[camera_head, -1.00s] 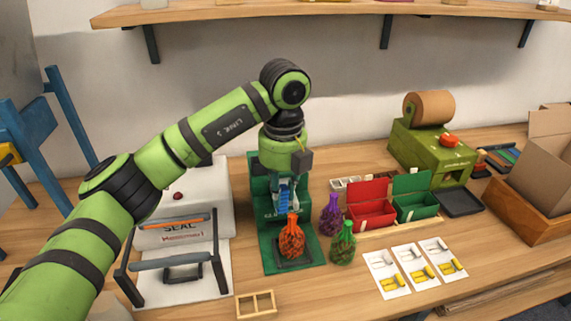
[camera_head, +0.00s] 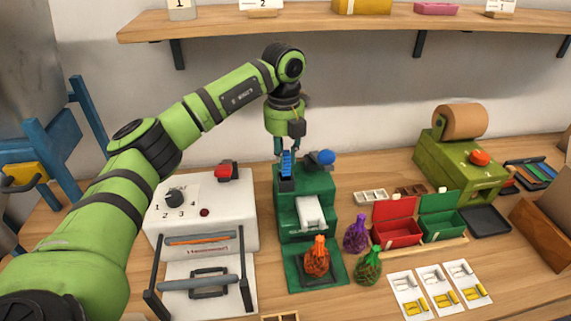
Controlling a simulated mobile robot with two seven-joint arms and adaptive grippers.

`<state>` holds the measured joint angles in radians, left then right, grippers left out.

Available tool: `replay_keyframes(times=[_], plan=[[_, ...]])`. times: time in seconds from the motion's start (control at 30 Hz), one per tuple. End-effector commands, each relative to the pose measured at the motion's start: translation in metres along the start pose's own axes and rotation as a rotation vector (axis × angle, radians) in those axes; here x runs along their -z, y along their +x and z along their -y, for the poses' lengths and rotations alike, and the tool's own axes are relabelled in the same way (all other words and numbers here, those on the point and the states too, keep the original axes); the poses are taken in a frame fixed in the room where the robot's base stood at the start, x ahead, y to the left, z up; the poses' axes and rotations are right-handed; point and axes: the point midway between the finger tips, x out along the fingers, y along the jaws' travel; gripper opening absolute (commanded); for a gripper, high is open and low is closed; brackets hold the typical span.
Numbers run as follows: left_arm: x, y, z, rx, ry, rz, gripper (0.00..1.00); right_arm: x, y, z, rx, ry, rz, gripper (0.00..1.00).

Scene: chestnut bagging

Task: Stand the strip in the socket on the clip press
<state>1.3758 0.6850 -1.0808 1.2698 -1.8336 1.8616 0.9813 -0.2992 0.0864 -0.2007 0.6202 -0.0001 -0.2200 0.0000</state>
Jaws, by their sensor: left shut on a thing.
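The blue strip (camera_head: 287,164) is upright in my left gripper (camera_head: 288,153), at the back left of the green clip press (camera_head: 318,183). My left gripper points down and is shut on its upper part. The strip's lower end meets a dark block, which looks like the socket (camera_head: 287,185), on top of the press. I cannot tell whether the strip is seated in it or just above it. A blue knob (camera_head: 325,157) is to the right of the strip. My right gripper is not in view.
An orange net bag (camera_head: 317,258) stands on the press's front plate, with purple (camera_head: 356,233) and green (camera_head: 368,266) bags to its right. The white sealer (camera_head: 205,220) stands close on the left. A shelf (camera_head: 350,22) runs above the bench.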

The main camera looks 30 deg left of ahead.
Motion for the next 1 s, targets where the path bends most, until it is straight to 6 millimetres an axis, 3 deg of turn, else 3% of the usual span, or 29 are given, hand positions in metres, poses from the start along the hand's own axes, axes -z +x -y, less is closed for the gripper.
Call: replay_keyframes(times=[0.27, 0.63, 0.67, 0.7, 1.0], plan=[[0.001, 0.033, -0.001, -0.001, 0.000, -0.001, 0.02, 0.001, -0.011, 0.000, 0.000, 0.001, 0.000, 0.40], [0.001, 0.040, 0.000, -0.001, 0.000, 0.000, 0.02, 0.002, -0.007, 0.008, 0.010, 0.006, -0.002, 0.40], [0.001, 0.039, 0.000, -0.001, 0.000, 0.000, 0.32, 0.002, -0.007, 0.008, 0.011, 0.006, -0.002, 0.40], [0.001, 0.039, 0.000, -0.001, 0.000, 0.000, 0.48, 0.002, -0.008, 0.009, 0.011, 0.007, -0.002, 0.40], [0.001, 0.039, 0.000, -0.001, 0.000, 0.000, 0.48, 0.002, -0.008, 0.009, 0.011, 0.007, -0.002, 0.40]])
